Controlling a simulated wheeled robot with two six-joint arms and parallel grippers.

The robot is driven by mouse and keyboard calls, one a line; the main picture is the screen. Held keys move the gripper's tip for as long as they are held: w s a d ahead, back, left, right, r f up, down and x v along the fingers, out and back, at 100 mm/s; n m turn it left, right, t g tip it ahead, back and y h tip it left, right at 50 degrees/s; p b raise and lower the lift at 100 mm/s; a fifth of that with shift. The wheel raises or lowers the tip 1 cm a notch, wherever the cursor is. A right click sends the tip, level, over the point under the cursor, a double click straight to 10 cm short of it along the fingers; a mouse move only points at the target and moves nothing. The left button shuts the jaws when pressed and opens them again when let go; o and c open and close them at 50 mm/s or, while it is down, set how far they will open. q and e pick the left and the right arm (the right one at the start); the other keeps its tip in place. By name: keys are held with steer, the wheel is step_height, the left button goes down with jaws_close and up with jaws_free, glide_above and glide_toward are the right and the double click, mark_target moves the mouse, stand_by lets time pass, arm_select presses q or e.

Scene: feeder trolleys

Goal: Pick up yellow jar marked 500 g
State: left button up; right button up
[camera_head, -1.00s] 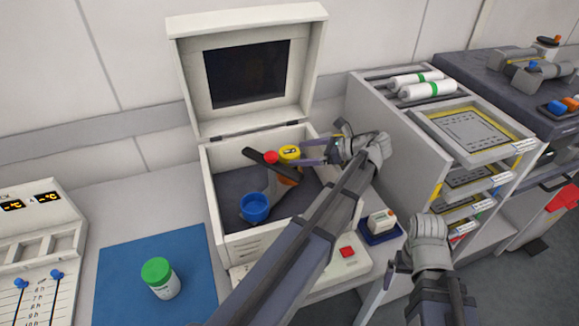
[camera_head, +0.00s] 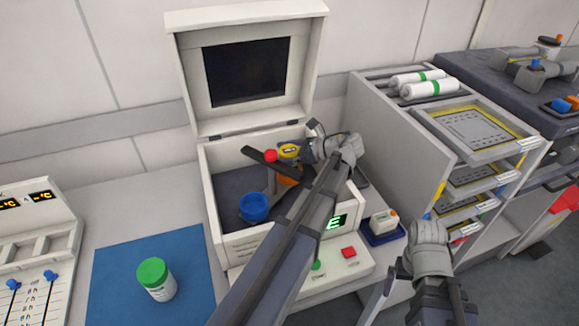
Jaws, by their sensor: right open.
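The yellow jar (camera_head: 288,151) lies or stands in the open white box (camera_head: 236,245), at its back right next to a red-topped item (camera_head: 270,156). Its marking is too small to read. My left arm reaches over the box from the lower left, and its gripper (camera_head: 296,150) is at the jar from the right, partly covering it. Whether its fingers press on the jar I cannot tell. My right gripper (camera_head: 382,291) is open and empty, low at the right beside the bench front, partly hidden by its own wrist.
A blue cup (camera_head: 253,207) and a dark bar (camera_head: 262,162) are in the box. A green-lidded jar (camera_head: 156,278) stands on a blue mat (camera_head: 120,258). The raised lid (camera_head: 244,13) stands behind. A rack (camera_head: 402,150) and a small device on a blue base (camera_head: 383,226) are right.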

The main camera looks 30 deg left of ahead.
arm_select(q)
jaws_close()
stand_by(0.8)
